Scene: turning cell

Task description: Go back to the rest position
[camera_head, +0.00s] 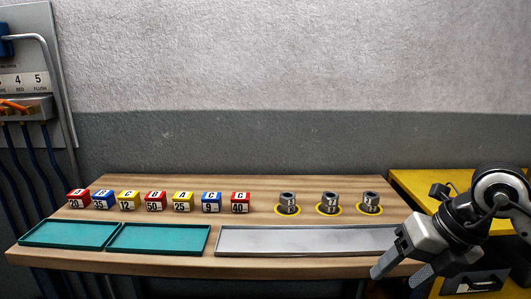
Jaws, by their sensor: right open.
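My right gripper (401,272) shows at the lower right, over the front right corner of the wooden table (260,192). Its two fingers are apart and nothing is between them. It hides the right end of the grey metal tray (300,240). My left gripper is not in view.
A row of several lettered blocks, such as a red one (241,203), stands at left and middle. Three grey metal parts (328,202) stand on yellow rings at right. Two teal trays (70,234) lie along the front. A yellow surface (420,187) adjoins at right; a panel (40,80) is at left.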

